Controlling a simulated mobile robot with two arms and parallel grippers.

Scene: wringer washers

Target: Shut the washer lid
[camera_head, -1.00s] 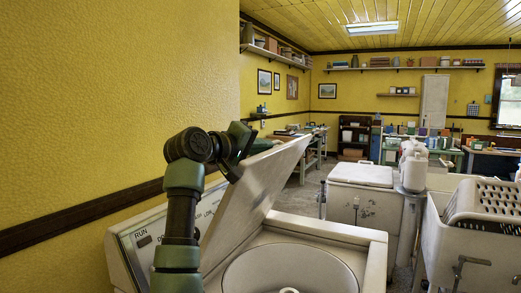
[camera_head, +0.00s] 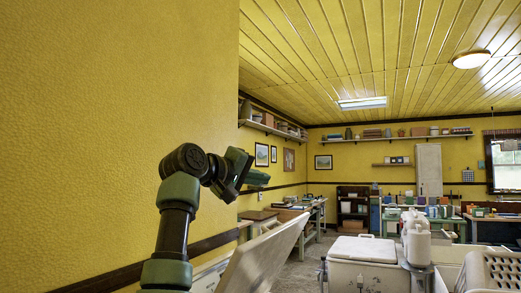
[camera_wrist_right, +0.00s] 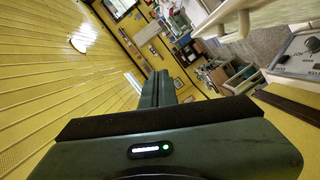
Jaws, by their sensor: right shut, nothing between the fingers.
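The washer lid (camera_head: 262,262) stands raised and tilted at the bottom of the head view, its free edge up and to the right. The washer's tub is below the picture. My right gripper (camera_head: 262,179) is shut and empty, above and to the left of the lid's top edge, with a gap between them. In the right wrist view its closed fingers (camera_wrist_right: 155,86) point away from the camera. The washer's control panel (camera_wrist_right: 300,52) shows at the right there, with a pale edge, probably the lid (camera_wrist_right: 232,20), above it. My left gripper is not in view.
A yellow wall (camera_head: 110,130) runs close along the left. A second white washer (camera_head: 362,250) with a shut lid stands beyond, with white bottles (camera_head: 416,240) beside it and a white slatted basket (camera_head: 492,270) at the right. The air around the gripper is open.

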